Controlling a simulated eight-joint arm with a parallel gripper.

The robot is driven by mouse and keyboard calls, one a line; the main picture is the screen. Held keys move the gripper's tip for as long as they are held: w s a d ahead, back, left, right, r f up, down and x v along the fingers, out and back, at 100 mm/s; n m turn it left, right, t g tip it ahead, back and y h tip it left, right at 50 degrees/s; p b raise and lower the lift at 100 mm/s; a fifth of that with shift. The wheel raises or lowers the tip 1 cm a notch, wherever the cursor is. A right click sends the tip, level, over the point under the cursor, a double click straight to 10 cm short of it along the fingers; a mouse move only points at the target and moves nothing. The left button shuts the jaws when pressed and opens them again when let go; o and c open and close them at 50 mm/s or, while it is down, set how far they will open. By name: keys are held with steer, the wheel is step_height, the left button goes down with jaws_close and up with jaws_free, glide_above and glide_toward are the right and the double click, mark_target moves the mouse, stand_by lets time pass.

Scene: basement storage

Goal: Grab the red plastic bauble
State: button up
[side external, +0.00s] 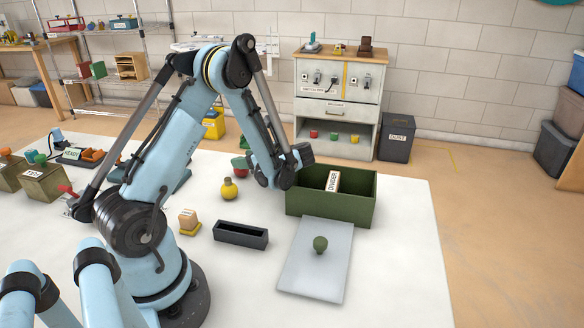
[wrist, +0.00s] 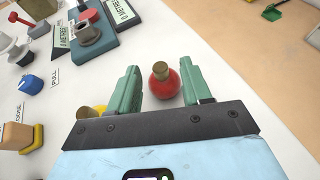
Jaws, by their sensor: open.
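The red bauble (wrist: 166,88), round with a gold-brown cap, sits on the white table in the wrist view. It lies between and slightly beyond the fingertips of my gripper (wrist: 155,78), nearer the right finger. Whether a finger touches it I cannot tell. My gripper is open, with green fingers apart. In the side view the green fingers (side external: 241,174) point left, low over the table, and a small red patch, apparently the bauble (side external: 238,161), shows by them, mostly hidden.
A yellow bauble (side external: 229,189) stands close by; it shows partly behind the left finger in the wrist view (wrist: 88,112). A green divided bin (side external: 330,208), a black tray (side external: 241,235) and a grey board (side external: 312,275) with a green knob are nearby. Meters (wrist: 95,40) stand upper left.

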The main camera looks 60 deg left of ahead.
steer(key=shift+x, duration=1.5)
steer(key=shift+c, duration=0.2)
jaws_close()
